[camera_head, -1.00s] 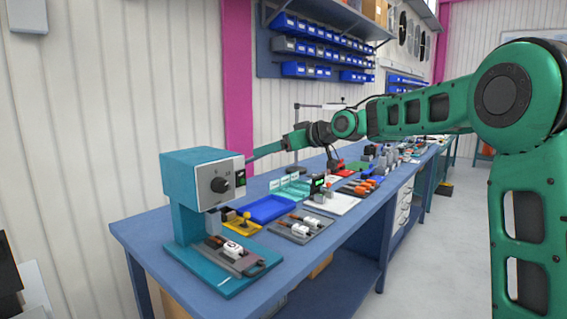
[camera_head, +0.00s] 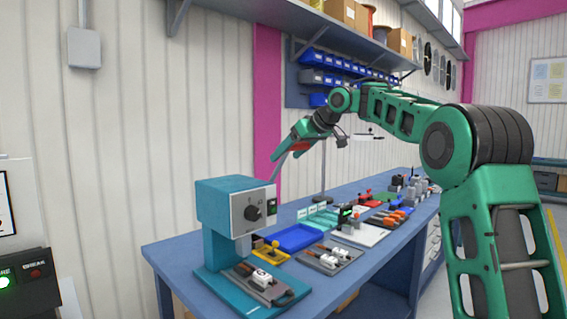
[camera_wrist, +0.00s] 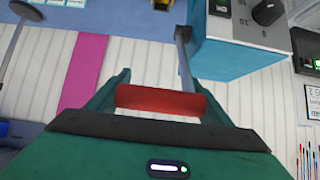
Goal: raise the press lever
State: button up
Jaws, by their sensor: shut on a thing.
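The teal press (camera_head: 236,212) stands at the near left end of the bench, with a grey front panel and a black dial; its head also shows at the upper right of the wrist view (camera_wrist: 235,55). The press lever is a grey rod (camera_head: 278,168) that slopes up and right from the press to a red grip (camera_head: 300,146). My gripper (camera_head: 296,143) is shut on the red grip, above and right of the press head. In the wrist view the red grip (camera_wrist: 160,101) lies across between my fingers, with the rod (camera_wrist: 183,50) running to the press side.
The blue bench (camera_head: 205,294) carries a blue tray (camera_head: 300,237), a grey tray with parts (camera_head: 330,258) and several small items. A shelf (camera_head: 270,18) and blue bins (camera_head: 345,66) hang on the wall behind. A control box (camera_head: 32,278) stands at the lower left.

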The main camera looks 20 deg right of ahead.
jog(key=shift+w+r, duration=0.15)
jog(key=shift+w, duration=0.4)
jog(key=o, duration=1.5)
jog(key=shift+w, duration=0.15)
jog(key=shift+a, duration=0.15)
jog(key=v, duration=1)
jog(key=shift+s+r, duration=0.25)
jog(key=shift+s, duration=0.05)
